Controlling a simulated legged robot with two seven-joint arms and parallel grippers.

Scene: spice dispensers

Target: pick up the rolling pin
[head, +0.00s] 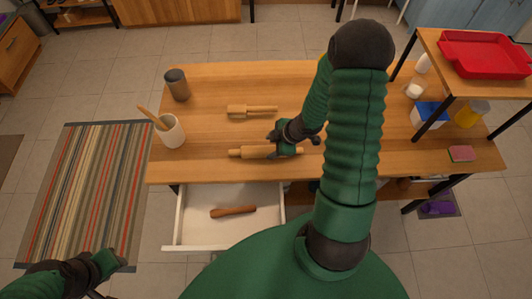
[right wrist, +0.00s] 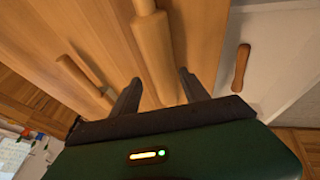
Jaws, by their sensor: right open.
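The rolling pin (head: 250,152) is light wood and lies along the table's front part, left to right. My right gripper (head: 280,143) is over its right part and hides some of it. In the right wrist view, the rolling pin (right wrist: 155,52) runs between the two spread fingers (right wrist: 160,88). The right gripper is open, with a finger on each side of the pin; I cannot tell whether they touch it. My left gripper (head: 108,262) is low at the left, away from the table, and its fingers are unclear.
A wooden mallet-like tool (head: 252,111) lies behind the pin. A white crock (head: 172,132) and a dark-topped canister (head: 177,85) stand at left. An open drawer (head: 180,222) below the front edge holds a brown wooden tool (head: 233,211). A shelf (head: 480,78) with a red tray (head: 485,53) is at right.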

